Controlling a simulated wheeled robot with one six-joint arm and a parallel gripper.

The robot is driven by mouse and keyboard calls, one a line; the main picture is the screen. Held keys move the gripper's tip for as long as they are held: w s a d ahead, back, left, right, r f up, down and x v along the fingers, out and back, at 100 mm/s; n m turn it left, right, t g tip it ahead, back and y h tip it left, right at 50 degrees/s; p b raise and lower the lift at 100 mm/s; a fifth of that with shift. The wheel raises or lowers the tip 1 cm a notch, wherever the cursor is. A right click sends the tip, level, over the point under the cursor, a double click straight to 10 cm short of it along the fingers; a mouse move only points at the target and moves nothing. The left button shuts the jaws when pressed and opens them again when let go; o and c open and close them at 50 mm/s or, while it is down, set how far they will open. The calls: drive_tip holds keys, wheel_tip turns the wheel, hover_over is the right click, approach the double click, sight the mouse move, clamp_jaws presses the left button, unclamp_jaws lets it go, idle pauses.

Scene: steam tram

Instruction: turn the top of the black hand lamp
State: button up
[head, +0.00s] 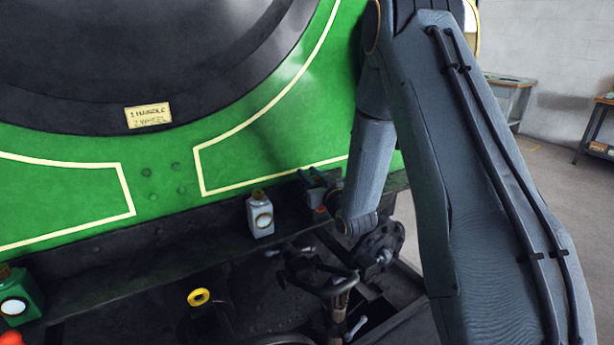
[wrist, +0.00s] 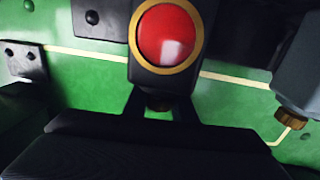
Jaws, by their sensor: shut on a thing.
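The black hand lamp (wrist: 133,58) has a red lens in a gold ring and fills the top middle of the wrist view, appearing upside down there. In the head view its red lens (head: 320,211) shows on the ledge below the green front, and the rest is mostly hidden by my gripper and shadow. In the head view my gripper (head: 318,179) is at the lamp's top.
A pale grey lamp (head: 260,218) stands just left of the black lamp; it shows at the right of the wrist view (wrist: 300,75). A green lamp (head: 20,294) is at far left. A handwheel (head: 325,285) and coupling parts lie below the ledge (head: 150,247).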

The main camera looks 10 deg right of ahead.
sight(317, 181)
idle(0.4)
drive_tip(key=o, duration=1.1)
drive_tip(key=s, duration=0.2)
drive_tip(key=s+d+b, duration=0.1)
drive_tip(key=s, duration=0.2)
drive_tip(key=s+b, duration=0.1)
drive_tip(key=s, duration=0.1)
drive_tip(key=shift+s+d+r, duration=0.1)
drive_tip(key=shift+s+d, duration=0.15)
drive_tip(key=shift+s, duration=0.1)
